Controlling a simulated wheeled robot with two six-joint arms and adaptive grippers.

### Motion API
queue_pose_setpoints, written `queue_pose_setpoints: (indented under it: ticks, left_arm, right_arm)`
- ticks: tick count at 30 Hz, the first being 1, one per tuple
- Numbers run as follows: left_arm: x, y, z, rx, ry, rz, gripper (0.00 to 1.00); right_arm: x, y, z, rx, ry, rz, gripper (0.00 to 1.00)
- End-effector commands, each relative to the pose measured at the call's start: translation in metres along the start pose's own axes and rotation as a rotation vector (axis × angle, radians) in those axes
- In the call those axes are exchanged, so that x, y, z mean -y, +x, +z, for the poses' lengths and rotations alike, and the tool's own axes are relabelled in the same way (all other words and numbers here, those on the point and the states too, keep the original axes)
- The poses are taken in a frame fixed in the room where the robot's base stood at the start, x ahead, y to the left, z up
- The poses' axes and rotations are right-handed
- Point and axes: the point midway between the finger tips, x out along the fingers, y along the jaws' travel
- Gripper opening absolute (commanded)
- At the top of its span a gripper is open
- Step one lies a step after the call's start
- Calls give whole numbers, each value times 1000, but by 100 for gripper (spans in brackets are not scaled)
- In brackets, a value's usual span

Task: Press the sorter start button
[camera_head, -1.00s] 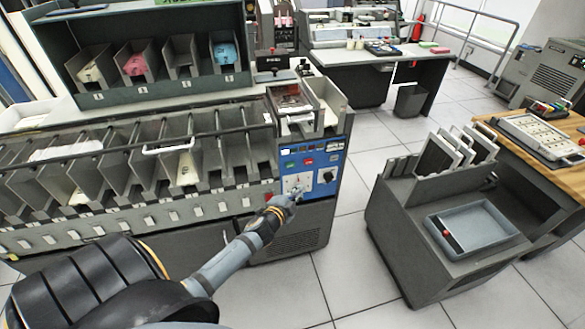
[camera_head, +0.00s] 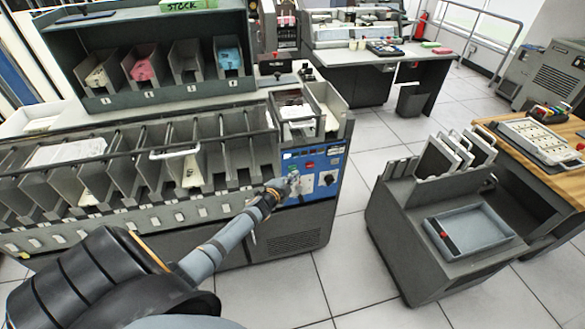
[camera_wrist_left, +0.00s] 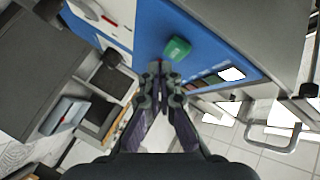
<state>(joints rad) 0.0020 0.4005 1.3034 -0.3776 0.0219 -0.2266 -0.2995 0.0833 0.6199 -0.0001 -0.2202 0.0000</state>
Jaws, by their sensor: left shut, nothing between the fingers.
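The sorter's blue control panel (camera_head: 336,160) is on the right end of the sorter. A green button (camera_wrist_left: 177,48) protrudes from the panel in the wrist view. My left gripper (camera_head: 291,180) reaches up to the panel from the lower left. In the wrist view its fingertips (camera_wrist_left: 160,72) are together and empty, just below and left of the green button. I cannot tell whether they touch it. In the head view the gripper partly covers the green button. A red button (camera_head: 310,165) and a black knob (camera_head: 329,178) sit to the right. My right gripper is not in view.
The sorter's row of grey pockets (camera_head: 190,165) runs left of the panel. A grey cart (camera_head: 400,230) with a blue-grey tray (camera_head: 470,228) stands to the right, beyond clear tiled floor (camera_head: 350,245).

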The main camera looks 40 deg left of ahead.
Motion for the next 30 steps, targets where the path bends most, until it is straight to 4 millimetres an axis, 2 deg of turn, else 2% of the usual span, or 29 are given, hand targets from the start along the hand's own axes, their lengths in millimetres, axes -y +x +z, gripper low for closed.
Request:
queue_pose_setpoints:
  ticks: [30]
  left_arm:
    - [0, 0, 0, 0, -1, 0, 0]
  right_arm:
    - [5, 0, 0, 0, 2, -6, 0]
